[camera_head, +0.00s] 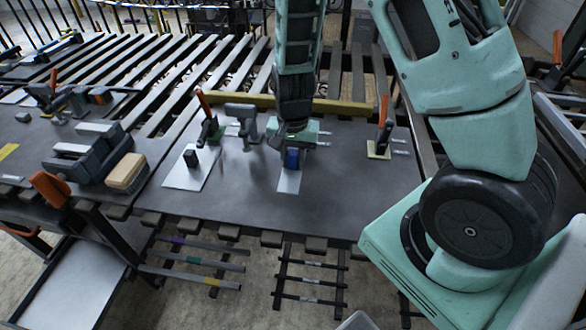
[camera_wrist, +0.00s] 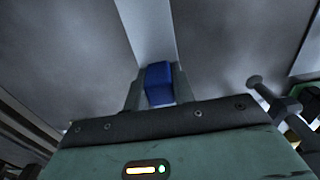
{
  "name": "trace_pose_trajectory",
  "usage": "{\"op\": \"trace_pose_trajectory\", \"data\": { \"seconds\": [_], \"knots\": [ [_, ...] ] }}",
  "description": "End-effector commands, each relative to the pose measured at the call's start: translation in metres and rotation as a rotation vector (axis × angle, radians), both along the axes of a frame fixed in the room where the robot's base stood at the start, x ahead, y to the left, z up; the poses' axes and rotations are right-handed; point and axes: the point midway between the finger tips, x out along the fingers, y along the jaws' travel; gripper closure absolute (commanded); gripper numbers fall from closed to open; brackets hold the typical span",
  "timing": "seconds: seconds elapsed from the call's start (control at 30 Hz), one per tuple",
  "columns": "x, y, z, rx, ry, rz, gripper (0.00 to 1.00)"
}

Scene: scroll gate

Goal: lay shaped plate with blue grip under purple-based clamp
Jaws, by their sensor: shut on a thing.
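My gripper (camera_head: 291,158) reaches down over the middle of the dark table and is shut on the blue grip (camera_wrist: 158,84). The pale shaped plate (camera_head: 288,183) under that grip extends toward the table's front edge; it also shows in the wrist view (camera_wrist: 148,28). I cannot tell whether it touches the table. An orange-handled clamp (camera_head: 208,122) stands left of my gripper, and another (camera_head: 384,128) on a yellowish base stands to the right. A further orange-handled clamp (camera_head: 54,98) is at the far left. I cannot make out a purple base on any of them.
A pale plate with a dark grip (camera_head: 186,178) lies left of my gripper. A grey stand (camera_head: 243,118) is behind it. Grey blocks (camera_head: 92,150) and a tan brush-like block (camera_head: 127,172) sit at left. The table's front right is clear. A yellow rail (camera_head: 340,107) runs behind.

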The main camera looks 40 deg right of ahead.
Motion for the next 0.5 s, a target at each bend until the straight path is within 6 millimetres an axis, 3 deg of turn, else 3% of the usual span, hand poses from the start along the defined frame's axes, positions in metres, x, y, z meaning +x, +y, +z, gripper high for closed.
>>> {"op": "trace_pose_trajectory", "data": {
  "seconds": [0.23,0.5],
  "knots": [
    [-0.001,0.0,-0.033,0.001,0.004,-0.002,1.0],
    [0.0,0.0,-0.036,0.0,0.0,-0.001,1.0]
  ]
}}
